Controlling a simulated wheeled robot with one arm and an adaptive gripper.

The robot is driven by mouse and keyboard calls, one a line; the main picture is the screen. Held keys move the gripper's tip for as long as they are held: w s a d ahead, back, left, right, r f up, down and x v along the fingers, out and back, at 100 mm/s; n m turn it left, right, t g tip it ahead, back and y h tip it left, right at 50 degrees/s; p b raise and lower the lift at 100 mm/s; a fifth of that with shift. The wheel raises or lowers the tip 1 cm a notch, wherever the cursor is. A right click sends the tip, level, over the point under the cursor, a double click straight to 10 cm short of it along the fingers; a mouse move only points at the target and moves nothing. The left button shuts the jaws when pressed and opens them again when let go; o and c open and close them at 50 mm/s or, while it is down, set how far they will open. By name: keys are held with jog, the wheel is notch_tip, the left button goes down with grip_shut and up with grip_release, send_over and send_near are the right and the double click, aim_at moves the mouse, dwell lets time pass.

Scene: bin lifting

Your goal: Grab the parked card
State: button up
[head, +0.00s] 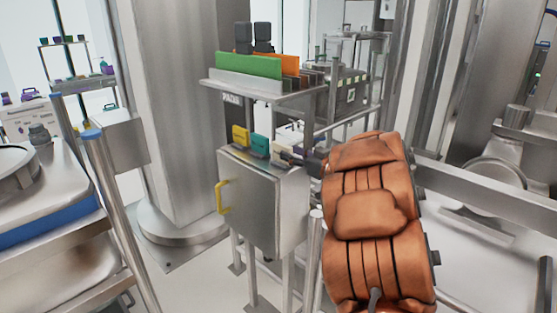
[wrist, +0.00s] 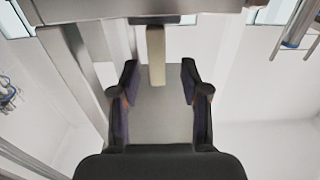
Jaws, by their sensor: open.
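My gripper (wrist: 157,76) is open in the wrist view, its two dark fingers apart. A narrow cream strip (wrist: 156,55) stands between and just beyond the fingertips, with no finger visibly touching it. In the head view, a yellow card-like piece (head: 241,135) and a teal one (head: 259,144) stand on the steel cabinet (head: 250,203). A green panel (head: 248,66) and an orange panel (head: 290,65) stand on the shelf above. I cannot tell which piece is the parked card. My orange arm hides part of the area right of the cabinet.
The shelf (head: 266,95) overhangs the cabinet top closely. A yellow handle (head: 221,197) sticks out of the cabinet's left side. A thick steel column (head: 182,110) stands to the left, and a horizontal rail (head: 485,183) runs at the right.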

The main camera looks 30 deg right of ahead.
aim_at(273, 146)
jog(key=shift+x, duration=1.3)
jog(key=shift+f+p+x, duration=0.15)
jog(key=shift+p+x, duration=0.05)
jog(key=shift+x, duration=1)
jog(key=shift+f+p+x, duration=0.1)
jog(key=shift+p+x, duration=0.1)
jog(key=shift+x, duration=0.95)
jog(key=shift+d, duration=0.15)
jog(key=shift+c, duration=0.3)
grip_shut()
